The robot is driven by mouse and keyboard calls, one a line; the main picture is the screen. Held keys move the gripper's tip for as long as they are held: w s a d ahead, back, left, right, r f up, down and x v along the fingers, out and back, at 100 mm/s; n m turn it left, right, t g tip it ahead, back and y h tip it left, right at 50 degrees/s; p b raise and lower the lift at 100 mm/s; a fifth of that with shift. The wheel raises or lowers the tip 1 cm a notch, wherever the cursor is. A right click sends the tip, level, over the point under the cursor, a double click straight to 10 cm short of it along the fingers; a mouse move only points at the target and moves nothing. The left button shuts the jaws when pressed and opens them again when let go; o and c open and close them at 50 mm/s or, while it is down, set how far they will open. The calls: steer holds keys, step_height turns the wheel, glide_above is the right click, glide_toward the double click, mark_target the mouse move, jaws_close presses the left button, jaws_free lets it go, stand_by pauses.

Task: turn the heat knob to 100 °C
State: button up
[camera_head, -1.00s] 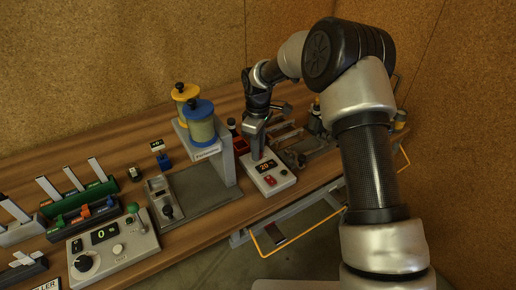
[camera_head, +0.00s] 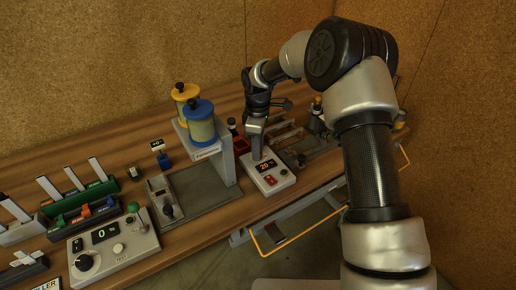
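A small white control box (camera_head: 277,184) with a dark display reading about 20 in orange and a red switch (camera_head: 269,180) stands on the bench, right of centre. My gripper (camera_head: 257,156) points down at the back left of this box, over or on its top. Its fingertips are small and dark here, and I cannot tell if they are open or shut. No heat knob shows clearly on this box; the gripper covers the area behind the display. Another grey box (camera_head: 140,238) at the front left has a display reading 0 and a black knob (camera_head: 84,263).
Metal fixtures (camera_head: 318,141) stand to the right.

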step_height(320, 180, up, 18)
steer(key=shift+f+p, duration=0.25)
steer(key=shift+p, duration=0.05)
stand_by(0.4)
steer(key=shift+r, duration=0.1)
steer(key=s+d+r+m+t+p, duration=0.3)
steer(key=s+d+r+m, duration=0.55)
steer(key=s+r, duration=0.6)
steer(key=s+d+m+t+p, duration=0.1)
steer(key=s+d+m, duration=0.2)
steer(key=s, duration=0.5)
steer(key=s+d+m+t, duration=0.1)
steer(key=s+d+m, duration=0.3)
steer(key=s, duration=0.5)
steer(key=shift+s+d+r+t+p, duration=0.15)
steer(key=shift+d+t+p, duration=0.2)
steer(key=shift+d, duration=0.55)
steer(key=shift+a+m, duration=0.15)
steer(key=shift+m, duration=0.1)
